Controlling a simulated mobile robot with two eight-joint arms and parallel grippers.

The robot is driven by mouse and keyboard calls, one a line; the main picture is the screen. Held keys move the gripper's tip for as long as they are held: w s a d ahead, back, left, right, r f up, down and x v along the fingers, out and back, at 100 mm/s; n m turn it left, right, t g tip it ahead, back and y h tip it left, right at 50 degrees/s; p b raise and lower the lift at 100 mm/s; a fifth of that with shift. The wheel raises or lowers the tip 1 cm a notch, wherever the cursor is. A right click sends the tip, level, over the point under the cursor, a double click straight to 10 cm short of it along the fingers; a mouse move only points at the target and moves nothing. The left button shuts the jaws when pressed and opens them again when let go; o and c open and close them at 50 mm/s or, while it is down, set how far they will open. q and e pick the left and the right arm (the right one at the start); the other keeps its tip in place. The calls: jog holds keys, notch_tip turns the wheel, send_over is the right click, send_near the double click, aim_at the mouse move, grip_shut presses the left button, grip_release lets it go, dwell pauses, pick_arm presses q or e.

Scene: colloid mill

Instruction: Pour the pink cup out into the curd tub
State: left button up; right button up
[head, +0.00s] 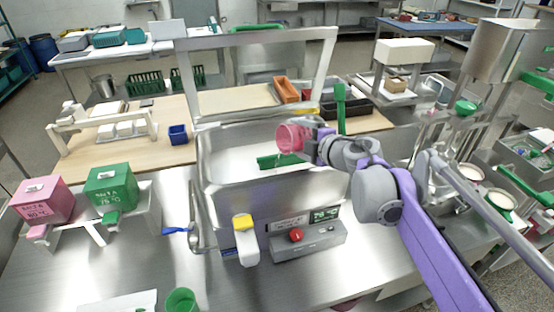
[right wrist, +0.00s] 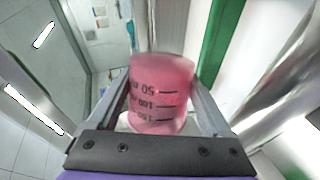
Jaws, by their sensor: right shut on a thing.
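The pink cup (head: 290,138) is held over the steel curd tub (head: 265,205) at the middle of the head view. The cup is tipped on its side, with its mouth toward the left. My right gripper (head: 313,145) is shut on the cup. In the right wrist view the pink cup (right wrist: 161,95) sits between the two fingers (right wrist: 160,112), its printed volume marks upside down. I cannot tell how much the cup holds. A green piece (head: 280,160) shows inside the tub below the cup. My left gripper is not in view.
A tall green handle (head: 340,108) stands just right of the cup. A steel frame (head: 250,42) rises behind the tub. A control box with a red button (head: 306,240) and a yellow-topped white part (head: 244,240) stand in front. Pink (head: 42,200) and green (head: 110,186) boxes are at left.

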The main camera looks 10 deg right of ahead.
jog(key=shift+s+a+r+n+h, duration=0.1)
jog(key=shift+a+r+n+h, duration=0.35)
jog(key=shift+n, duration=0.35)
dwell(0.6)
